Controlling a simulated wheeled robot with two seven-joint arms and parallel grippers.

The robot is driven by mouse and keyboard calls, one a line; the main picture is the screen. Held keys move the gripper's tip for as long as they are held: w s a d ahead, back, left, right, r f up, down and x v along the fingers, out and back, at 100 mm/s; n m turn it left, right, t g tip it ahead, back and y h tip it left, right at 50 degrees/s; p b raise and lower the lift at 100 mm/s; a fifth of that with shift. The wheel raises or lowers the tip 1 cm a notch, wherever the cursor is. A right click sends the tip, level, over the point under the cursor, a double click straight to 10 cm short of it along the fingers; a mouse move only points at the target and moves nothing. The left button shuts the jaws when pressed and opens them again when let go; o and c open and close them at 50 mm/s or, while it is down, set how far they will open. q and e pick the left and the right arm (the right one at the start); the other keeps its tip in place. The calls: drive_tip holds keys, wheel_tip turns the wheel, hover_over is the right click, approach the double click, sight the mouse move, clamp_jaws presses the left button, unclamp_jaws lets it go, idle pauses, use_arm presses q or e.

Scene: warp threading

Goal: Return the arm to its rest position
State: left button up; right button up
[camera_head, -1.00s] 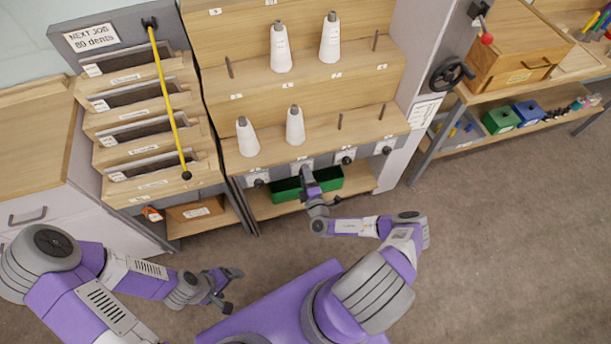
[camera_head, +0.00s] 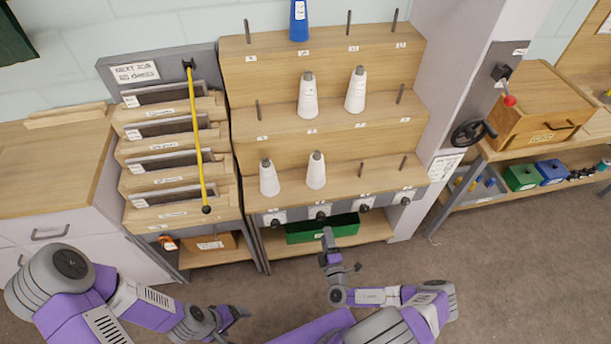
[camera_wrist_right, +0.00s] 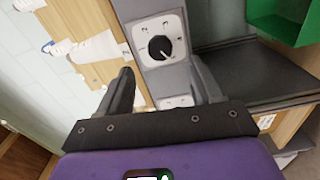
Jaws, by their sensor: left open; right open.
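My right gripper (camera_head: 329,238) is in front of the lower edge of the peg rack (camera_head: 380,177), near the row of knobs and the green bin (camera_head: 343,227). In the right wrist view its two fingers (camera_wrist_right: 160,85) are apart with nothing between them. A black knob (camera_wrist_right: 159,48) on a white plate shows just beyond the fingers; I cannot tell any contact. My left gripper (camera_head: 231,325) hangs low at the lower left over the floor, apart from the furniture, open and empty.
White cones (camera_head: 308,98) stand on the rack pegs, and a blue cone (camera_head: 299,22) is on the top tier. A slotted shelf (camera_head: 165,165) with a yellow rod (camera_head: 196,130) stands left. A wooden box (camera_head: 540,105) is on the right bench. Floor (camera_head: 530,280) at right is clear.

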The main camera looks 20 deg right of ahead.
drive_tip(key=s+a+r+n+g+y, duration=0.1)
drive_tip(key=a+r+n+g+y, duration=0.15)
drive_tip(key=a+n+y, duration=0.65)
drive_tip(key=s+a+r+n+g+y, duration=0.2)
drive_tip(key=a+r+n+y, duration=0.2)
drive_tip(key=a+n+y, duration=0.55)
drive_tip(key=s+a+f+n+g+h, duration=0.1)
drive_tip(key=s+a+n+g, duration=0.3)
drive_tip(key=s+n+g, duration=0.5)
drive_tip(key=s+a+f+n+g+h, duration=0.1)
drive_tip(key=s+a+n+g+h, duration=0.15)
drive_tip(key=s+n+g, duration=0.75)
drive_tip(key=w+d+r+n+t+h, duration=0.1)
drive_tip(key=w+d+n+t+h, duration=0.5)
drive_tip(key=n, duration=1.1)
drive_tip(key=shift+w+d+r+h, duration=0.3)
drive_tip(key=shift+w+r+h, duration=0.1)
